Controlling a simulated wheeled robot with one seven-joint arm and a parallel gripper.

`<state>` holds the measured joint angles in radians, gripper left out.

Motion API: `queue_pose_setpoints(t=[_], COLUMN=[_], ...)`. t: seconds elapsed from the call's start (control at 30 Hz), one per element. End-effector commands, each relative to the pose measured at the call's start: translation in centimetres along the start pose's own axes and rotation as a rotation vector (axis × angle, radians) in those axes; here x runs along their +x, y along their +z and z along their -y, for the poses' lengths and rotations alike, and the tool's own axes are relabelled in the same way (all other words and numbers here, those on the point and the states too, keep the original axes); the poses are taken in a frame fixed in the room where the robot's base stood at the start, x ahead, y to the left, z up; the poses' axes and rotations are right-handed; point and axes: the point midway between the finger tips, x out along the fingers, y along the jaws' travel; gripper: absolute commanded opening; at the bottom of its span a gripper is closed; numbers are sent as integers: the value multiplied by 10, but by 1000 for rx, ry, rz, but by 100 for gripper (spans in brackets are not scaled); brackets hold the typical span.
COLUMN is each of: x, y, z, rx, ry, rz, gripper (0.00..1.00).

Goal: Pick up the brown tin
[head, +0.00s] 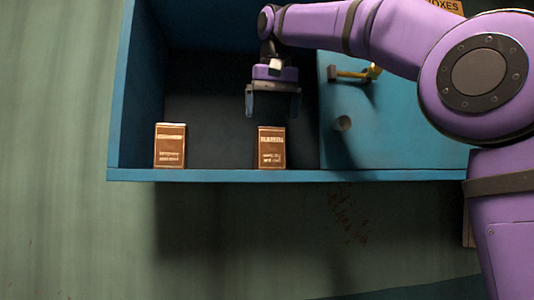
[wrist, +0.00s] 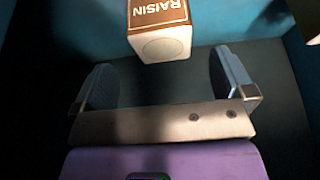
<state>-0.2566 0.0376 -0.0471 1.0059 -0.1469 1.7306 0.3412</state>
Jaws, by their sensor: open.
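Two similar brown tins stand upright on the floor of a blue cabinet in the head view: a left tin (head: 170,146) and a right tin (head: 272,148). Both have pale lettering. My gripper (head: 273,106) is open above the right tin, pointing down, with nothing visible between its fingers. In the wrist view, a brown tin (wrist: 158,12) marked "RAISIN", with a pale end face, shows at the top centre, beyond the gap between my open fingers (wrist: 162,62). The fingers look apart from it.
The blue cabinet (head: 300,176) has side walls and a front edge near the tins. A blue door or panel (head: 395,125) with a yellow-and-dark handle (head: 352,73) closes its right part. Dark floor lies between the tins.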

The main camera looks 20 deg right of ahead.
Motion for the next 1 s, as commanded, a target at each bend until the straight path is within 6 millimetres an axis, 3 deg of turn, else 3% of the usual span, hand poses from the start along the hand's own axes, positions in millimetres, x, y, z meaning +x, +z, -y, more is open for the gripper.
queue_pose_setpoints(t=[0.6,0.9,1.0], x=[67,72,72], y=[-5,-5,-5], z=[3,3,3], rx=[0,0,0], ry=[0,0,0], rz=[1,0,0], gripper=[100,100,79])
